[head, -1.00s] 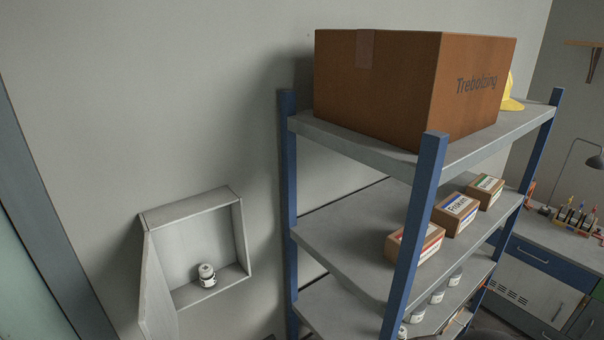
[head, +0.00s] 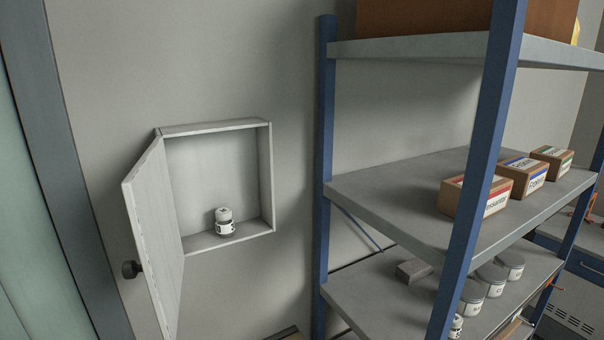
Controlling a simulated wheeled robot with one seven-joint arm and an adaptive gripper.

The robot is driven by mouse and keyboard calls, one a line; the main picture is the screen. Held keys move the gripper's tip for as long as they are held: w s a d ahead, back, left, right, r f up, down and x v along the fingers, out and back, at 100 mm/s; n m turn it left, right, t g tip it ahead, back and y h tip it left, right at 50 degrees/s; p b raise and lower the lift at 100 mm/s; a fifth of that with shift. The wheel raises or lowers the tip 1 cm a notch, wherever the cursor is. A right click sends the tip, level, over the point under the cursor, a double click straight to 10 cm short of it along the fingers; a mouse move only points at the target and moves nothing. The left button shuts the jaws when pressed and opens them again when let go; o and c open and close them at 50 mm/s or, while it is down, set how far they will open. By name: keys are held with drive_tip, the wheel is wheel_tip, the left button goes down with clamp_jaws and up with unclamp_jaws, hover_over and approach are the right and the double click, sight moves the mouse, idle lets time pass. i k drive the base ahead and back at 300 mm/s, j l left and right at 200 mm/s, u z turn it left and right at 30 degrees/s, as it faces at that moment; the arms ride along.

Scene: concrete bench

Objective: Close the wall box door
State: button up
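The wall box (head: 266,180) is a shallow grey box on the wall, left of the shelf rack. Its door (head: 158,240) is hinged on the left side and stands open, swung out from the wall toward me. A dark round knob (head: 131,269) sits on the door's outer side, near its free edge. A small white jar (head: 224,221) with a dark-marked label stands upright on the box's floor. My gripper is not in view.
A blue-posted rack with grey shelves (head: 400,190) stands right of the box. It holds small cartons (head: 522,176), several grey cans (head: 492,279) and a large brown box (head: 430,17). A dark door frame (head: 65,160) is at the left.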

sight(146, 190)
drive_tip(key=j+u, duration=0.25)
drive_tip(key=j, duration=0.45)
drive_tip(key=j+u, duration=0.3)
drive_tip(key=j, duration=0.4)
drive_tip(key=k, duration=0.05)
